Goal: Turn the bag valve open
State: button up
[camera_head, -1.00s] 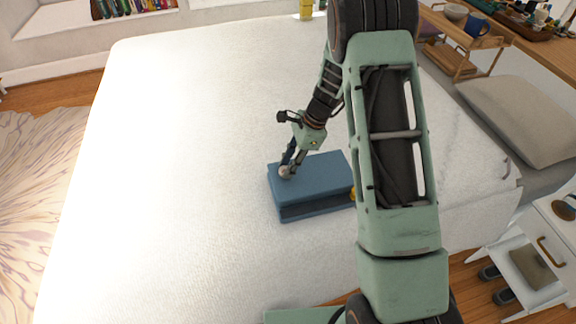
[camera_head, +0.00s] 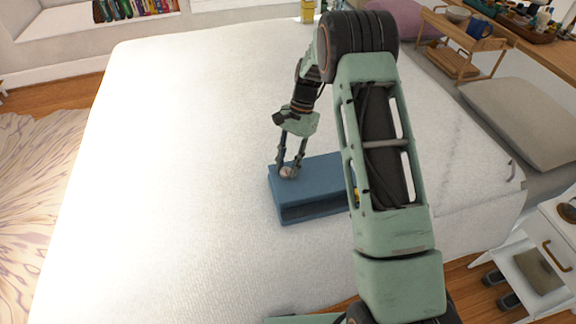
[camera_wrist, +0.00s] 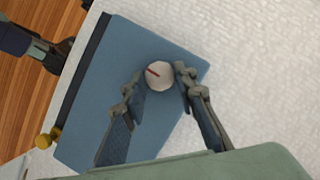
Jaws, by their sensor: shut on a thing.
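The bag (camera_head: 318,180) is a blue, box-like block lying on the white bed; part of it is hidden behind my arm. It also shows in the wrist view (camera_wrist: 105,70). Its valve (camera_head: 287,172) is a small round whitish knob on the top near the left end. In the wrist view the valve (camera_wrist: 158,76) carries a short red mark that slants down to the right. My gripper (camera_head: 288,168) is over the bag, with one finger on each side of the valve. In the wrist view my gripper (camera_wrist: 160,83) is shut on the valve.
The white bed (camera_head: 170,150) is wide and clear to the left of the bag. A brass-coloured knob (camera_wrist: 48,137) shows at the bag's edge. A grey pillow (camera_head: 522,120) and a white nightstand (camera_head: 545,240) stand at the right.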

jog(key=shift+n, duration=0.3)
dwell(0.4)
jog(key=o, duration=1.2)
jog(key=shift+c, duration=0.2)
jog(key=v, duration=1.2)
jog(key=shift+w+a, duration=0.1)
jog(key=shift+a, duration=0.1)
